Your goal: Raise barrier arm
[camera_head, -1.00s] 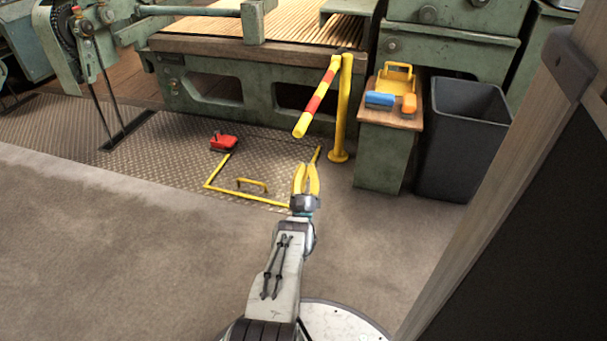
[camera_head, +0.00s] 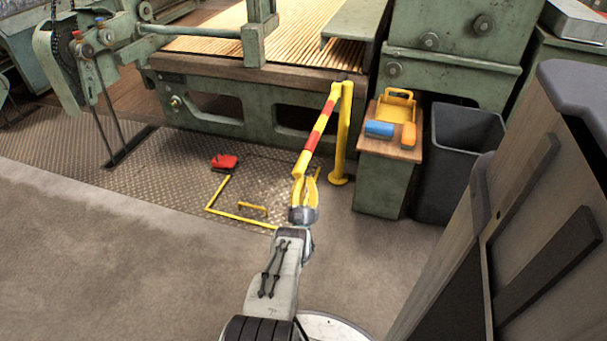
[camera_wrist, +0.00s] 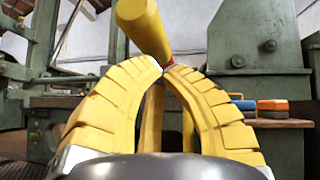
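The barrier arm (camera_head: 318,132) is a yellow and red striped bar. It slopes down and left from the top of a yellow post (camera_head: 341,140). My gripper (camera_head: 306,174) has yellow ribbed fingers and is at the bar's low free end. The fingers curve toward each other with a narrow gap at the tips. Nothing is seen held between them. I cannot tell whether they touch the bar.
A small green cabinet (camera_head: 383,185) beside the post bears a yellow tray (camera_head: 397,98), a blue item (camera_head: 379,129) and an orange item (camera_head: 408,135). A dark bin (camera_head: 450,160) and a wooden panel (camera_head: 530,220) stand right. A red object (camera_head: 224,162) lies on the floor plate. Floor at left is clear.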

